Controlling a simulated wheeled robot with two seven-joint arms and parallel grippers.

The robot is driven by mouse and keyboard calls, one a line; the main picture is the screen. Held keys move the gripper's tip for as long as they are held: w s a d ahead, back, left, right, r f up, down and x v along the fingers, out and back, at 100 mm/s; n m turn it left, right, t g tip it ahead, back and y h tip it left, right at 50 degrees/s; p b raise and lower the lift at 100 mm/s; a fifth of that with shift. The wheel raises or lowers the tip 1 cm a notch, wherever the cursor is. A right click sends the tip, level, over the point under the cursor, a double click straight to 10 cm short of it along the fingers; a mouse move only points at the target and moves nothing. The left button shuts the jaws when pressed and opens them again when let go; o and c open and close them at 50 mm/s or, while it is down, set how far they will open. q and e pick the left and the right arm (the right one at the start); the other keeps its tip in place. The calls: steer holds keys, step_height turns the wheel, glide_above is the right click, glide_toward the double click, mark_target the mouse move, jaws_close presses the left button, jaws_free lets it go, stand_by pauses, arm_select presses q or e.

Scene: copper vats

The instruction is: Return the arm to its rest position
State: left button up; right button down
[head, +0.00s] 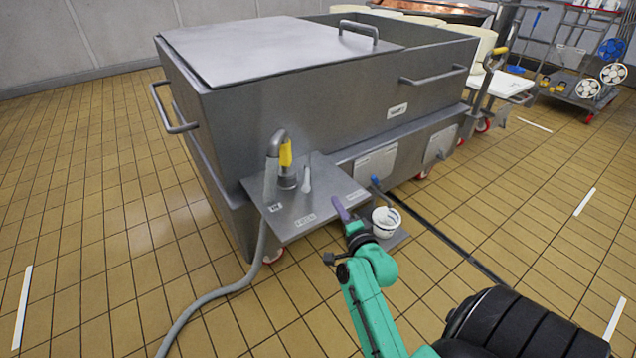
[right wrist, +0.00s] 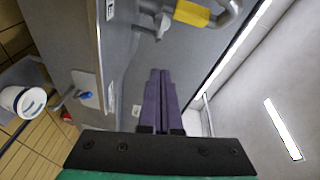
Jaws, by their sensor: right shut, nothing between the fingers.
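My right arm is green and reaches up from the bottom of the head view. Its gripper (head: 340,207) has purple fingers and is in front of the small metal shelf on the grey vat. In the right wrist view the two purple fingers (right wrist: 160,80) lie together, shut and empty. The fingers look close to the shelf's edge in the head view; I cannot tell whether they touch it. My left gripper does not show.
A large grey metal vat (head: 270,115) with a lid stands ahead. Its shelf (head: 325,205) carries a hooked pipe with a yellow grip (head: 286,153). A grey hose (head: 225,292) runs to the floor. A white bucket (head: 386,222) stands right beside my gripper.

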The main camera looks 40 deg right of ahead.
stand_by(0.4)
steer(key=s+a+f+n+g+y, duration=0.4)
steer(key=a+f+n+g+y, duration=0.15)
steer(key=a+n, duration=0.55)
steer(key=s+a+f+n+g, duration=0.25)
steer(key=s+n+g, duration=0.55)
steer(key=s, duration=0.5)
steer(key=s+f+n+g, duration=0.1)
steer(key=s+f+n, duration=0.15)
steer(key=f, duration=1.95)
steer(key=s+d+f+g, duration=0.1)
steer(key=s+d+f, duration=0.1)
steer(key=s+f, duration=1.15)
arm_select(q)
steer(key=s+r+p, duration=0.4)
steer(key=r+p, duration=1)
steer(key=p, duration=0.2)
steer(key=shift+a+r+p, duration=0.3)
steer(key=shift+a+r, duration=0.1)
arm_select(e)
steer(key=s+r, duration=0.4)
steer(key=r, duration=1)
steer(key=shift+d+r+h, duration=0.25)
steer(key=shift+d+h, duration=0.05)
steer(key=shift+h, duration=0.15)
